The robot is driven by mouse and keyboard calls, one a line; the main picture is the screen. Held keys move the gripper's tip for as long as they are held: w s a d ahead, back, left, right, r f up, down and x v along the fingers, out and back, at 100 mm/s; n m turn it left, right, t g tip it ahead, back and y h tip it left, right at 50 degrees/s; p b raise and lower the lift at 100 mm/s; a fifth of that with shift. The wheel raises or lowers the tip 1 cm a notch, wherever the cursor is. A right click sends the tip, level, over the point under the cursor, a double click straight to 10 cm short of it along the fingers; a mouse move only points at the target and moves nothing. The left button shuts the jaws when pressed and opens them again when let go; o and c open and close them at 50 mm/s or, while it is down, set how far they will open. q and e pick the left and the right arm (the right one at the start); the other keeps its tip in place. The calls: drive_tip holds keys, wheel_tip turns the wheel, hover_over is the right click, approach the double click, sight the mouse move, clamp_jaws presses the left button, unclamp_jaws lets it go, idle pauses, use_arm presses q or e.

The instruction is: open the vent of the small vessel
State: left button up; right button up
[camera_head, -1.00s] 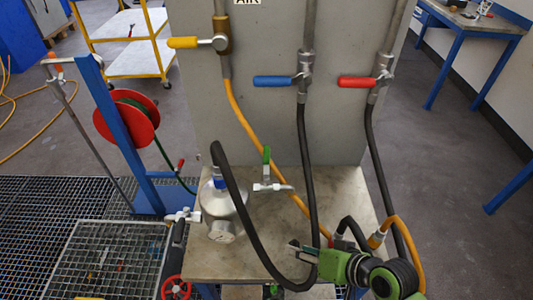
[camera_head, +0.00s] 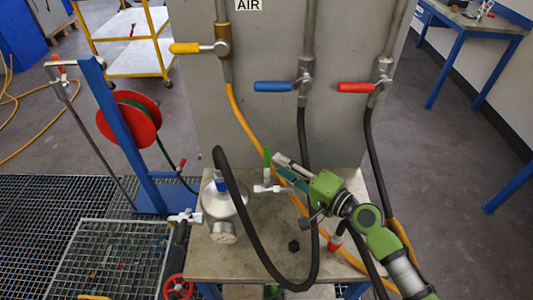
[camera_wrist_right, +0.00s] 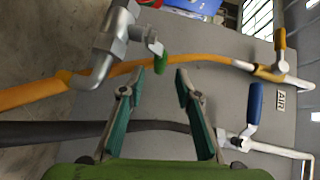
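The small vessel (camera_head: 222,203) is a silver metal body on the bench, with a blue part and a black hose at its top. To its right is a valve with a green handle (camera_head: 267,162), standing upright on a metal fitting (camera_head: 270,188). The green handle also shows in the wrist view (camera_wrist_right: 161,62), ahead of the fingertips and roughly centred between them. My right gripper (camera_head: 281,164) is open and empty, just right of the handle; I cannot tell if it touches. Its two fingers are spread in the wrist view (camera_wrist_right: 159,74). My left gripper is out of view.
A black hose (camera_head: 256,245) loops in front of the vessel, and an orange hose (camera_head: 243,115) runs behind my right gripper. Yellow (camera_head: 185,48), blue (camera_head: 272,86) and red (camera_head: 355,87) valve handles sit on the panel above.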

sight(266, 157)
drive_tip(key=x, duration=0.7)
drive_tip(key=shift+s+p, duration=0.1)
drive_tip(key=shift+p, duration=0.25)
clamp_jaws()
